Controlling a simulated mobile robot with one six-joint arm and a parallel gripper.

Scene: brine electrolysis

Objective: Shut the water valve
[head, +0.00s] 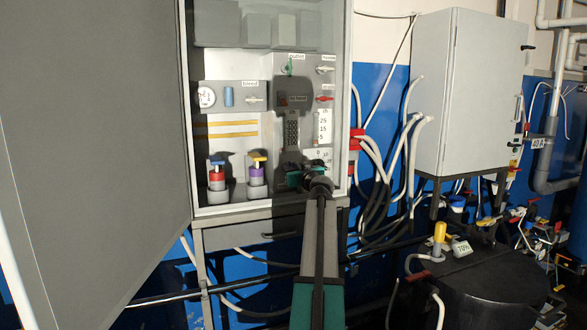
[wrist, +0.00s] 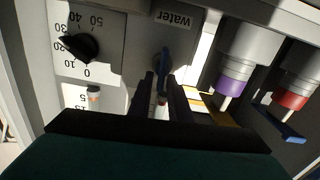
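The water valve shows in the wrist view as a blue handle (wrist: 161,66) on a grey panel, beside an upside-down "water" label (wrist: 173,18). My gripper (wrist: 160,82) has its two dark fingers apart, one on each side of the handle's near end. The fingers look open, with a narrow gap to the handle; contact is not visible. A small red spot shows between the fingers. In the head view my gripper (head: 312,180) is at the lower right of the open cabinet, and my arm hides the water valve.
In the wrist view a black dial (wrist: 82,46) is left of the handle, and a purple-banded cylinder (wrist: 232,84) and a red-banded one (wrist: 292,97) are right. In the head view the cabinet door (head: 90,150) stands open at left. Hoses (head: 385,165) hang right of the cabinet.

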